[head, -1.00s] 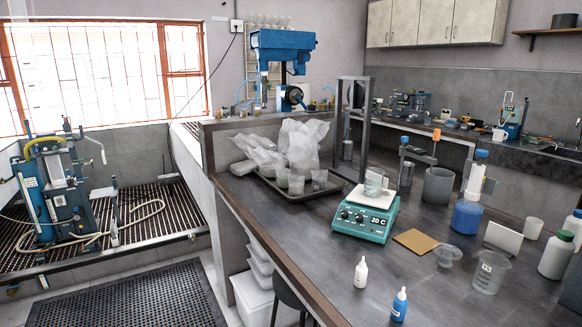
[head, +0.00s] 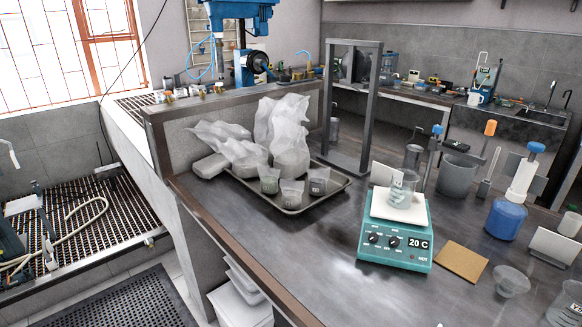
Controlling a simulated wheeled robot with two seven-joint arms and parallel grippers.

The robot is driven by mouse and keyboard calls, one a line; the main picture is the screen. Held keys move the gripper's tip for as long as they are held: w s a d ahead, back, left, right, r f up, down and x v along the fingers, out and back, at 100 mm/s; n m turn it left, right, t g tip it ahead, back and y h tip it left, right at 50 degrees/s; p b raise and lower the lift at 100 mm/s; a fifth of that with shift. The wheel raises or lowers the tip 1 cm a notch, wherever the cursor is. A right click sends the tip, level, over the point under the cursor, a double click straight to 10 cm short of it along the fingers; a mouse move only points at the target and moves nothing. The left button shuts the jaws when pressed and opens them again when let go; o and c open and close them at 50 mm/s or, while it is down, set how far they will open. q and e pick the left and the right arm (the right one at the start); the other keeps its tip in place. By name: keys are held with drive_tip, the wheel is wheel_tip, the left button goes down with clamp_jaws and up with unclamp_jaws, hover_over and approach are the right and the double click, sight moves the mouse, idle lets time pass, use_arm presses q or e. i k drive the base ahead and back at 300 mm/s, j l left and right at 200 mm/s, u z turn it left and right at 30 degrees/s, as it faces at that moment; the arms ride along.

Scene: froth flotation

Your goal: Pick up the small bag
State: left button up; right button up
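Several pale, translucent bags stand and lie at the back left of the dark bench. A tall bag (head: 281,125) stands upright on a dark tray (head: 338,187). A crumpled bag (head: 222,138) leans to its left. The smallest bag-like item, a low pale bundle (head: 209,166), lies at the left end, partly beside the tray's left edge. I cannot tell for sure which one is the small bag. Neither of my grippers is in view.
Small cups (head: 291,193) stand at the tray's front. A teal hot plate (head: 396,243) with a beaker (head: 402,189) stands to the right, before a dark upright frame (head: 371,110). A brown square (head: 460,262) lies beside it. The bench front left of the hot plate is clear.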

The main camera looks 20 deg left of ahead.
sight(269, 176)
drive_tip(key=i+j+z, duration=0.2)
drive_tip(key=j, duration=0.2)
drive_tip(key=i+j+z, duration=0.2)
drive_tip(key=j, duration=0.2)
drive_tip(key=i+j+z, duration=0.2)
drive_tip(key=j, duration=0.25)
drive_tip(key=j+z, duration=0.15)
drive_tip(key=j, duration=0.3)
